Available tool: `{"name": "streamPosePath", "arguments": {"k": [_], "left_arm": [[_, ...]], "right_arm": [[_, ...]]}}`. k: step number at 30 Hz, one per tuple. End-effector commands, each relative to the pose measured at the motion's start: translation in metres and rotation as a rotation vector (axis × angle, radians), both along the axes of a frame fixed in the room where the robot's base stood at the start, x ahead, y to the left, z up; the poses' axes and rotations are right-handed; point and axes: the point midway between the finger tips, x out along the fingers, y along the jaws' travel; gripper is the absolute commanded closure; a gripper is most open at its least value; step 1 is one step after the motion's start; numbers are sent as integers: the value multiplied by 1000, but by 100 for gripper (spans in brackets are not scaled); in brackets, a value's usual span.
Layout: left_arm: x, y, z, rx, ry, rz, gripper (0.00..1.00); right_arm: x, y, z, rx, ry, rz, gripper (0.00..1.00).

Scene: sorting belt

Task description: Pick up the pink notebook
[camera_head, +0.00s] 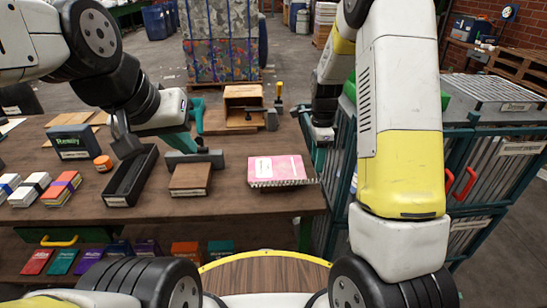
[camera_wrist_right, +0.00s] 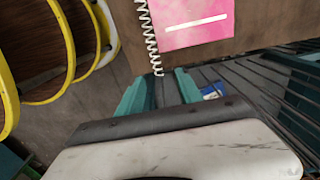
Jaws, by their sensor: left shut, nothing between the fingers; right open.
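The pink notebook (camera_head: 277,169) lies flat on the brown table near its front right corner, with a pale label and a spiral binding along its front edge. In the right wrist view the notebook (camera_wrist_right: 192,20) is at the top, its coil on the left side. My right gripper (camera_wrist_right: 160,88) is open and empty, with its teal fingers apart from the notebook. In the head view it hangs just past the table's right edge, partly hidden by my arm. My left gripper (camera_head: 197,128) is shut and empty above the table, left of the notebook.
A brown box (camera_head: 190,180) and a black tray (camera_head: 131,177) stand left of the notebook. An open wooden box (camera_head: 244,107) is behind it. Barred cages (camera_head: 480,170) stand right of the table. Several small books (camera_head: 62,188) lie at the left.

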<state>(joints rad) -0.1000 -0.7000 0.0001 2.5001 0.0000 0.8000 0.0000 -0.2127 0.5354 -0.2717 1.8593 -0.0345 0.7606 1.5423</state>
Motion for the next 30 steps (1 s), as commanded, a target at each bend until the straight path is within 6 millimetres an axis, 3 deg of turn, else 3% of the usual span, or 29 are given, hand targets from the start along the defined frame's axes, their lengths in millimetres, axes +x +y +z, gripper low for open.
{"name": "streamPosePath", "arguments": {"k": [15, 23, 24, 30], "left_arm": [[0, 0, 0, 0, 0, 0, 100], [0, 0, 0, 0, 0, 0, 100], [0, 0, 0, 0, 0, 0, 100], [0, 0, 0, 0, 0, 0, 100]], "right_arm": [[-6, -2, -66, 1, 2, 3, 57], [-6, -2, -69, 1, -2, 4, 57], [-6, -2, -69, 1, -1, 4, 59], [-6, -2, -69, 1, -1, 4, 99]]}}
